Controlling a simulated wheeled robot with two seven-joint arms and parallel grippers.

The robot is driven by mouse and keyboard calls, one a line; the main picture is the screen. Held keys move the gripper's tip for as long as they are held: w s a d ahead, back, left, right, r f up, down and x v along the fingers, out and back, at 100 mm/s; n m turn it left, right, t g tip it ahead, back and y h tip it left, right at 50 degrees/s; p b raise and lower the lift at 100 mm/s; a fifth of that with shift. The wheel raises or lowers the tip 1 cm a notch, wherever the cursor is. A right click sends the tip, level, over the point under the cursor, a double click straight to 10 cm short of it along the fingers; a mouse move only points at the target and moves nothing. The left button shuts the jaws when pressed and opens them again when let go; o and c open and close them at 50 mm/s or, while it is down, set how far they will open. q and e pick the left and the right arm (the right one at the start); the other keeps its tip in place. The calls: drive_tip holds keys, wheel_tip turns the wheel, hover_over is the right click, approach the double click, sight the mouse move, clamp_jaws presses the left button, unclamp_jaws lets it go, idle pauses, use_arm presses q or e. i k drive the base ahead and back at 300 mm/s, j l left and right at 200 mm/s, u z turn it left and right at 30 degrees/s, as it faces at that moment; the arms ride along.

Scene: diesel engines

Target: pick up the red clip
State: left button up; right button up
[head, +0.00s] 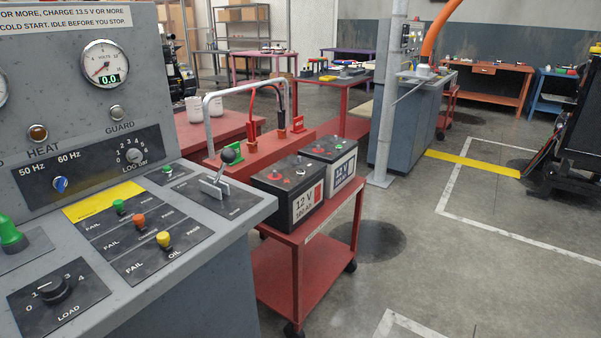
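A small green piece (222,161) sits at the box's left end. Neither of my grippers is in view.
Two 12 V batteries (293,196) (335,160) stand on the trolley (321,224) in front of the box. A grey control console (236,215) with a lever (224,166) fills the left foreground. Floor right of the trolley is clear.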

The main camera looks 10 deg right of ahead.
sight(252, 144)
drive_tip(key=i+z, duration=0.25)
drive_tip(key=i, duration=0.2)
drive_tip(key=i+j+z, duration=0.1)
drive_tip(key=i+z, duration=0.15)
drive_tip(key=i, duration=0.2)
